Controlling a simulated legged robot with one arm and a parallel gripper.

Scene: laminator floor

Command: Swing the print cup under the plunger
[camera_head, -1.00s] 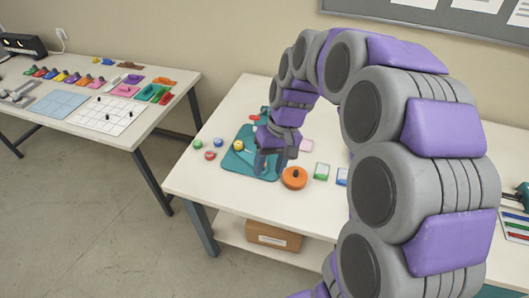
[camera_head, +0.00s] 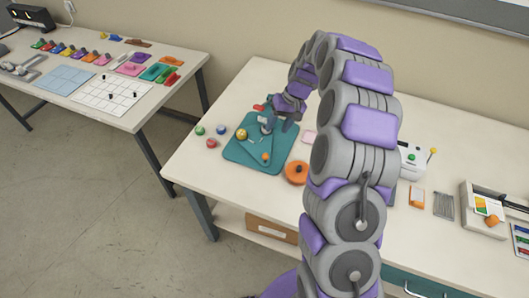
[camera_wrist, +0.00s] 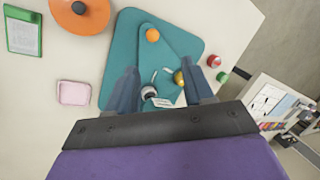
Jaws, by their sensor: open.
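A teal board (camera_head: 240,158) lies on the white table, with a teal swinging plate on it. The plate carries a small orange knob (camera_head: 265,156), also visible in the wrist view (camera_wrist: 152,35). A gold-yellow round piece (camera_head: 241,134) sits at the board's left; it also shows in the wrist view (camera_wrist: 179,78). A grey cylinder (camera_wrist: 149,92) with a white label is beside it. I cannot tell for sure which part is the print cup or plunger. My gripper (camera_wrist: 160,86) is open above the board's back part, its fingers spread either side of the cylinder and gold piece, apparently holding nothing.
An orange disc with a dark knob (camera_head: 296,172) lies right of the board. Red, green and blue small pieces (camera_head: 211,143) lie to its left. A pink pad (camera_wrist: 74,93) and a green-framed card (camera_wrist: 23,33) are nearby. Another table (camera_head: 150,110) stands at left.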

